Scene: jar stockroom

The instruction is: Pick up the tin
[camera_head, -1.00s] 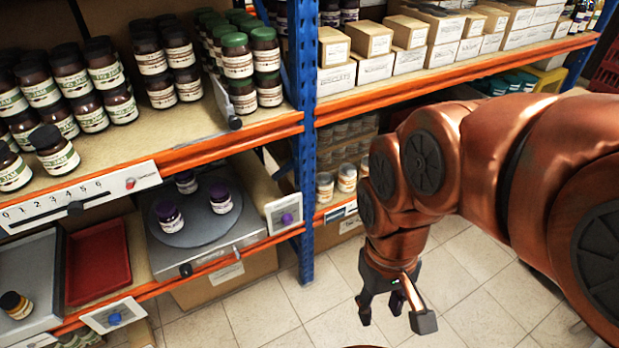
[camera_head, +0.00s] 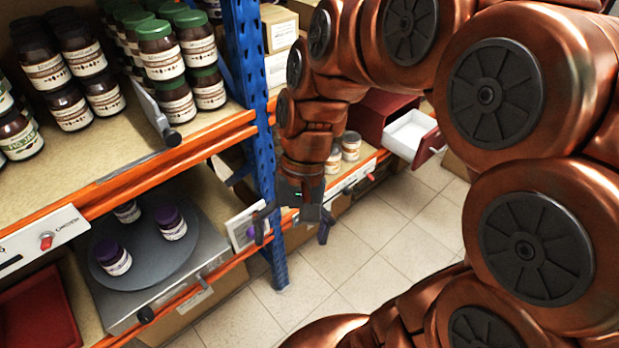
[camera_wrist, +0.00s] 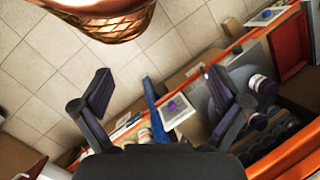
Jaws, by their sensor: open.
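Two small pale tins with reddish-brown lids, a nearer tin (camera_head: 333,158) and a farther tin (camera_head: 351,145), stand on the lower shelf beyond the blue post. I cannot tell which one the task means. My arm hides part of that shelf. My gripper (camera_head: 292,226) is open and empty, pointing down in front of the shelf edge near the blue post. The tins are behind it and slightly higher in the head view. In the wrist view my gripper's fingers (camera_wrist: 160,95) are spread wide with nothing between them.
The blue post (camera_head: 252,90) stands close to my gripper. A grey turntable (camera_head: 150,255) with purple-lidded jars is at left, below green-lidded jars (camera_head: 160,50). A dark red cabinet (camera_head: 378,115) has an open white drawer (camera_head: 409,134) at right. The tiled floor (camera_head: 350,260) is clear.

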